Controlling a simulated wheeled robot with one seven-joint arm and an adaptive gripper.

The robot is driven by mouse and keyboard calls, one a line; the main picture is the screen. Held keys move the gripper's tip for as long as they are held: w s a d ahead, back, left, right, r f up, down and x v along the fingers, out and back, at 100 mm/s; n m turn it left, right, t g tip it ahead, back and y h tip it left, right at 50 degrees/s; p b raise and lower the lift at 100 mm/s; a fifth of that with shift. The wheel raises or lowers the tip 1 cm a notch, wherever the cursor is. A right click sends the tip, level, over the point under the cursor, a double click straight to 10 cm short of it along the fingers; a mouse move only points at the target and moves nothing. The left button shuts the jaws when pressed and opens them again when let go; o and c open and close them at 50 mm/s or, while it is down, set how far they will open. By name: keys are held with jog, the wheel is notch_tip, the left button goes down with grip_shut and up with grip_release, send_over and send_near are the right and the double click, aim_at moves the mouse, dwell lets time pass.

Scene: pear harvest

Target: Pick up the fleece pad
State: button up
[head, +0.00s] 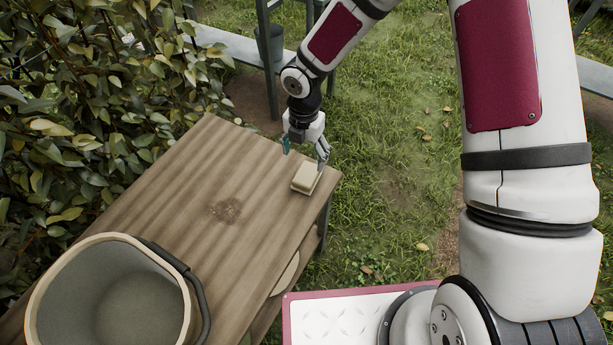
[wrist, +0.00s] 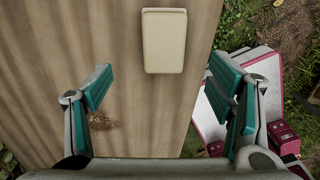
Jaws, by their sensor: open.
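The fleece pad (head: 306,178) is a small cream, rounded rectangular block lying on the wooden table near its right edge. In the wrist view the pad (wrist: 164,41) is at the top centre, beyond the fingertips and between the lines of the two fingers. My gripper (head: 305,150) is just above and behind the pad in the head view. Its two teal-lined fingers are spread wide and empty, as the wrist view (wrist: 161,82) shows. The gripper does not appear to touch the pad.
A large cream bucket (head: 180,280) with a dark handle stands at the table's near left. The wooden table (head: 170,190) is otherwise mostly bare, with a dark knot. A leafy hedge (head: 80,110) borders its left side. Grass (head: 385,150) lies right of the table.

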aim_at(307, 173)
jog(key=f, duration=0.8)
jog(key=shift+d+f+b, duration=0.35)
jog(key=shift+f+b, duration=0.05)
jog(key=c, duration=1.3)
